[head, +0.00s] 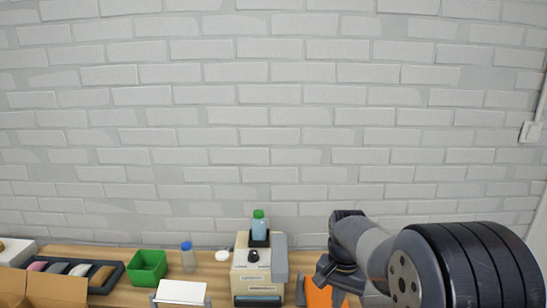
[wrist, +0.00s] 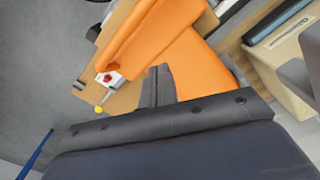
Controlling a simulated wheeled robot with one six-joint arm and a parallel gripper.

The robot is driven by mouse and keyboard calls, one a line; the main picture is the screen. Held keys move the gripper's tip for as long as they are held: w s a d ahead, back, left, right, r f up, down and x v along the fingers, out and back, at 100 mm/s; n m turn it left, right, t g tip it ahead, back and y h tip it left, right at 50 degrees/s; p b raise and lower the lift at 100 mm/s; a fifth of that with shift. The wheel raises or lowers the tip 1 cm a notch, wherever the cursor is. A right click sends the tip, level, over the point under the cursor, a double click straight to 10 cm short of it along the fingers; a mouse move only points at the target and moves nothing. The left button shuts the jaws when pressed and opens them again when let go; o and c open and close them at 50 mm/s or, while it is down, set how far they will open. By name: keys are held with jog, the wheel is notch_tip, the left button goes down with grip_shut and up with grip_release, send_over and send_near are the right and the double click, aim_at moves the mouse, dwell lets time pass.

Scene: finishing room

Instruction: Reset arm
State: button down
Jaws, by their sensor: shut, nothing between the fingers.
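My gripper (head: 338,277) is at the lower right of the head view, low over the table beside a beige machine (head: 257,275). In the wrist view its dark fingers (wrist: 159,86) are together, with nothing seen between them. An orange item (head: 318,295) is partly hidden by my gripper. Orange surfaces (wrist: 165,35) fill the upper middle of the wrist view, beyond the fingers. My arm reaches in from the right edge of the head view.
A bottle with a green cap (head: 259,226) stands on the machine. A green bin (head: 147,266), a blue-capped bottle (head: 188,260), a dark tray of rolls (head: 115,274) and a cardboard box (head: 42,290) are left. A brick wall (head: 250,120) stands behind the table.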

notch_tip(320, 180, down, 7)
jog(key=b, duration=0.6)
jog(key=shift+r, duration=0.1)
dwell(0.5)
